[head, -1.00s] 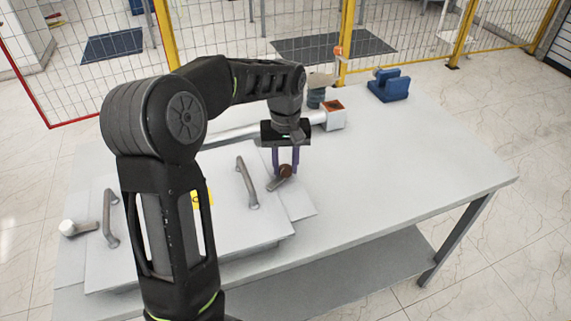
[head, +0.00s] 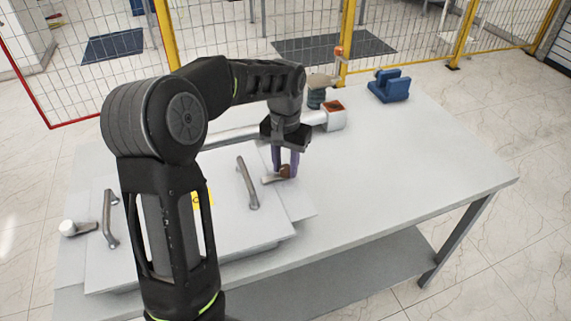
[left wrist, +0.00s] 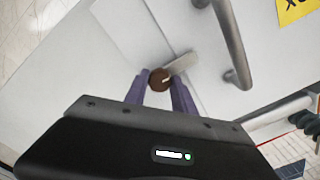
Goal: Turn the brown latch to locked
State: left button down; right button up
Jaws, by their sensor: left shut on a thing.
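The brown latch (head: 285,171) is a small round brown knob with a grey lever (head: 269,179). It sits at the right edge of the white panel. In the head view the lever points left, toward the panel's right handle. My left gripper (head: 286,168) comes down from above and is shut on the brown knob. In the left wrist view the knob (left wrist: 159,79) is between the purple fingertips, and the lever (left wrist: 181,64) points up and right over the panel edge. My right gripper is not in view.
The white panel (head: 225,225) has two grey bar handles, the right one (head: 247,182) close to the latch. A white latch-like knob (head: 68,228) is at its left. A blue block (head: 390,86) stands at the back. The table's right side (head: 420,165) is clear.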

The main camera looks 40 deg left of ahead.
aim_at(285, 168)
pick_arm(q)
jog(key=c, duration=1)
grip_release()
jog(key=shift+c, duration=0.2)
notch_tip(285, 168, up, 8)
jog(key=shift+f+b, duration=0.1)
jog(key=shift+b, duration=0.3)
